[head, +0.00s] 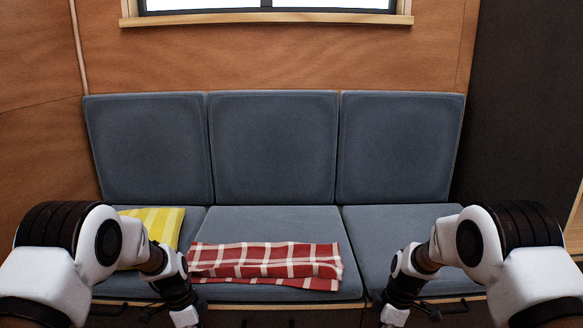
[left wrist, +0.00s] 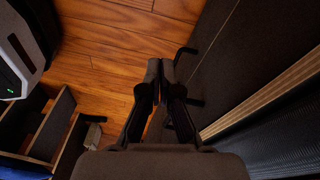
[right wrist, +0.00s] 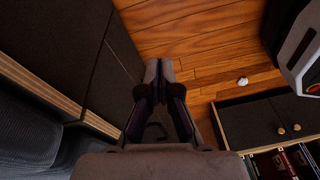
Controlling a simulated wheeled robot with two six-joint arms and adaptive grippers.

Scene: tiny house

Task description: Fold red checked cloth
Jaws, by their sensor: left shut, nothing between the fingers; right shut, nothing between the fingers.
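The red checked cloth (head: 265,262) lies on the middle seat cushion of the grey sofa in the head view. It is a long, low strip in layers, wider than deep, with its front edge near the front of the cushion. My left gripper (left wrist: 159,72) is shut and empty in the left wrist view, pointing down over the wooden floor in front of the sofa. My right gripper (right wrist: 157,72) is shut and empty in the right wrist view, also over the floor. In the head view the arms hang left and right of the cloth, and their fingertips are out of frame.
The grey sofa (head: 270,220) has three seat cushions and three back cushions (head: 273,148). A dark cabinet (right wrist: 262,122) with round knobs and books below shows in the right wrist view.

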